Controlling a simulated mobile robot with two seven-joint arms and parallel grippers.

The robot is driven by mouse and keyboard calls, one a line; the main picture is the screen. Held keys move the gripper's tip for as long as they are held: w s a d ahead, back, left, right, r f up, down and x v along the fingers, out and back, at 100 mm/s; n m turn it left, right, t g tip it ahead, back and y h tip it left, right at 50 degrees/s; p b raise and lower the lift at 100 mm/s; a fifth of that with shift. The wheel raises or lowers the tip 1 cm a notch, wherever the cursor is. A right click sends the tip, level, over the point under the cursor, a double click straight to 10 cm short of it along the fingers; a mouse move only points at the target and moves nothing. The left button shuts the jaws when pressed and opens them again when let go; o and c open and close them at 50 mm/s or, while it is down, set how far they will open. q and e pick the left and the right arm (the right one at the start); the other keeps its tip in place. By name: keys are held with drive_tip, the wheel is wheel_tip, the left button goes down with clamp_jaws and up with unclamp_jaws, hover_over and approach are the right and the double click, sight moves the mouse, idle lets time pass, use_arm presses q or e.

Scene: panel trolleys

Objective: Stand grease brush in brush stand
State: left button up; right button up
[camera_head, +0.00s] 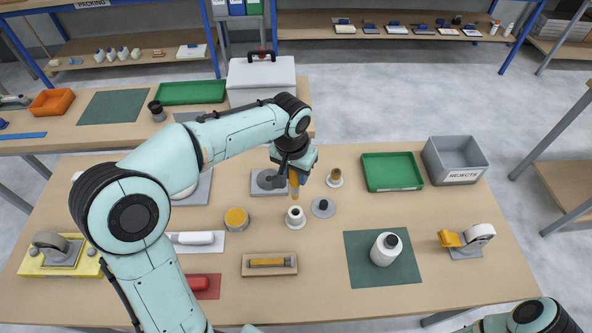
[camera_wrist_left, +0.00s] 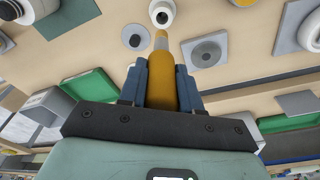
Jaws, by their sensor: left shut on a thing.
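My left gripper (camera_head: 293,176) is shut on the grease brush (camera_head: 294,186), which has an orange-yellow handle. In the left wrist view the brush (camera_wrist_left: 162,82) sits between the two blue-grey fingers (camera_wrist_left: 162,85), its pale end pointing away from the palm. The brush stand looks like a white round cup (camera_head: 296,217) with a dark opening and a wide base; it also shows in the left wrist view (camera_wrist_left: 162,13). The brush is above and behind the stand; its end overlaps the stand's edge in the wrist view, and I cannot tell whether they touch. My right gripper is out of view.
An orange-topped tin (camera_head: 236,218) is left. A white bottle (camera_head: 385,249) stands on a green mat.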

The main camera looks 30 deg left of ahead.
sight(296, 189)
use_arm(q)
drive_tip(key=shift+f+b, duration=2)
drive_tip(key=shift+f, duration=1.5)
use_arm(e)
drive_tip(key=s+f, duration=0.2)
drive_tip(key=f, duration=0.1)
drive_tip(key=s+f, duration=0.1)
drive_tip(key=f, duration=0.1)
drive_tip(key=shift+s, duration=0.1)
use_arm(q)
wheel_tip(296, 189, down, 6)
drive_tip(key=b, duration=0.4)
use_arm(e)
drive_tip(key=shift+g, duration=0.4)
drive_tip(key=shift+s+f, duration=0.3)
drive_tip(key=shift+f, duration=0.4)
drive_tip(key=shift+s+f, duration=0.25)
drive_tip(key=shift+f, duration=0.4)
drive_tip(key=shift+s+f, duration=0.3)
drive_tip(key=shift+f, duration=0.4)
use_arm(q)
drive_tip(key=o, duration=1.1)
